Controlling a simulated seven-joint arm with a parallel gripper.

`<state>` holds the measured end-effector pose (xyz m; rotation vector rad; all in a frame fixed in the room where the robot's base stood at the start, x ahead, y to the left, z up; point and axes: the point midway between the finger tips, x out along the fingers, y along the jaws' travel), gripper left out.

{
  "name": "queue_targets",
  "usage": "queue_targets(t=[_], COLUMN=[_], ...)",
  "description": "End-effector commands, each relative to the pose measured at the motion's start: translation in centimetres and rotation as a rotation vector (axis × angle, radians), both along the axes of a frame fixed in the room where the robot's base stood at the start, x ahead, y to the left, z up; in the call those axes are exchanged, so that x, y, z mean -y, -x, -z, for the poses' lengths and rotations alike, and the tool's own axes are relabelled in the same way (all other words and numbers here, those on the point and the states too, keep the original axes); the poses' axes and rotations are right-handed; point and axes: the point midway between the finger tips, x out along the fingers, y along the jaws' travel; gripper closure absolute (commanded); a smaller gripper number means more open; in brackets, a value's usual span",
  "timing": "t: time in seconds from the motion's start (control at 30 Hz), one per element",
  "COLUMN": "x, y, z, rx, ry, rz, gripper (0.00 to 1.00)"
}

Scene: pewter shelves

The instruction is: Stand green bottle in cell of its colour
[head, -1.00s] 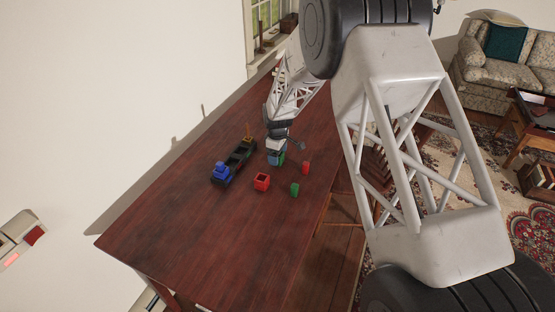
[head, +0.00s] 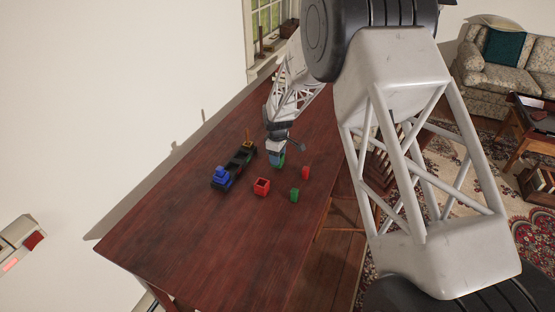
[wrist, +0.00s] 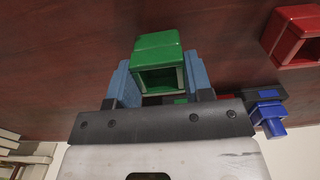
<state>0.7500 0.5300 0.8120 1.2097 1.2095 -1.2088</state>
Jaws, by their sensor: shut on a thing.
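My gripper (head: 277,163), with blue fingers, is shut on a green hollow box (wrist: 158,48) over the far part of the table. In the wrist view the box is between the fingers, its dark opening facing the gripper. In the head view the fingers mostly hide it. A small green upright object (head: 295,195) stands apart on the table, nearer the camera. It may be the green bottle; its shape is too small to tell. A dark rack (head: 233,169) lies left of the gripper, with a blue piece (head: 221,175) at its near end; it also shows in the wrist view (wrist: 266,94).
A red hollow box (head: 262,187) stands between the rack and the green object. A small red object (head: 305,172) is right of the gripper. A yellowish piece (head: 247,144) is at the rack's far end. The near part of the table (head: 200,235) is clear.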

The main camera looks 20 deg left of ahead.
Motion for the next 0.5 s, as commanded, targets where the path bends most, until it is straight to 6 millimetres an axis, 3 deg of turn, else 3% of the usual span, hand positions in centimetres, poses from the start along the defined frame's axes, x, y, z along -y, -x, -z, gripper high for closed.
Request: queue_targets(t=[0.5], x=[0.0], y=[0.0], z=[-7.2], rx=[0.002], ry=[-0.001], rz=[0.000], gripper=[0.81])
